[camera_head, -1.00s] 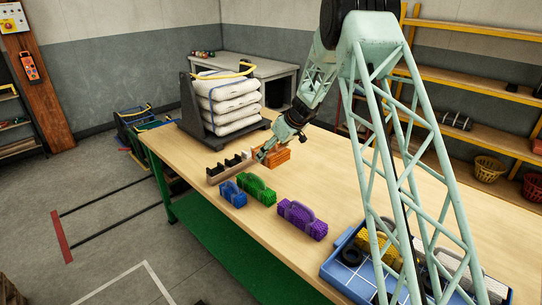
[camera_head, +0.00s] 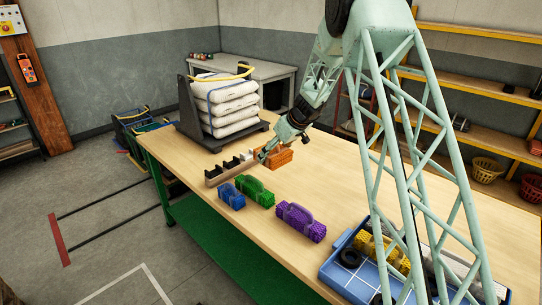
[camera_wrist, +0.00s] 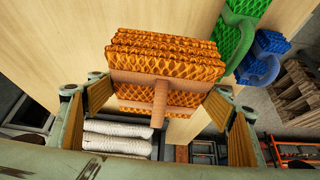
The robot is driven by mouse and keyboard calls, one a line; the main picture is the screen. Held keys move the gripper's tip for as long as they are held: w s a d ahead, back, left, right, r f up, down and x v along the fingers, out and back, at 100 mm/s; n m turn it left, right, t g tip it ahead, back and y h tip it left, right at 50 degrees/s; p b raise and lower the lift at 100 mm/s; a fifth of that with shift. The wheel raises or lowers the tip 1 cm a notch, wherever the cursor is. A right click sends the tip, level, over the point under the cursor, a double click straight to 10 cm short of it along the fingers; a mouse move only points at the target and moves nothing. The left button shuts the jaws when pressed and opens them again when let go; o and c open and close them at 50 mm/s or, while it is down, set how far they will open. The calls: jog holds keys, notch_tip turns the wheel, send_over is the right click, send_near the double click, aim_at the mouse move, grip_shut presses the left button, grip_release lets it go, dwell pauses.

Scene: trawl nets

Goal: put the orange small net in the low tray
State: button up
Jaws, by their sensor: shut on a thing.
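The orange small net (camera_head: 279,158) is a ribbed, bundled block with a brown-orange strap, near the far side of the wooden table. My gripper (camera_head: 268,153) is shut on it. In the wrist view the orange net (camera_wrist: 165,60) lies between the two fingers of my gripper (camera_wrist: 165,103), one at each side. I cannot tell whether the net is clear of the table top. The low tray (camera_head: 342,284) is blue and stands at the front right of the table.
Blue (camera_head: 231,195), green (camera_head: 255,190) and purple (camera_head: 300,221) nets lie along the table's left side. A slotted wooden block (camera_head: 229,166) is left of my gripper. A rack of white nets (camera_head: 230,105) stands behind. The table between purple net and back edge is clear.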

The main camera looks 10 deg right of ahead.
aim_at(280, 158)
jog(key=shift+m+t, duration=0.3)
jog(key=shift+m, duration=0.4)
jog(key=s+d+r, duration=0.1)
jog(key=s, duration=0.2)
jog(key=s+d+r, duration=0.1)
jog(key=s+r, duration=0.1)
jog(key=s, duration=0.1)
jog(key=s+d+r, duration=0.1)
jog(key=s+r, duration=0.1)
jog(key=s, duration=0.1)
jog(key=shift+r, duration=0.15)
jog(key=s+d+r+m+h, duration=0.1)
jog(key=s+d+r, duration=0.2)
jog(key=s, duration=1)
jog(key=shift+r+m, duration=0.3)
jog(key=shift+r, duration=0.25)
jog(key=shift+s, duration=0.15)
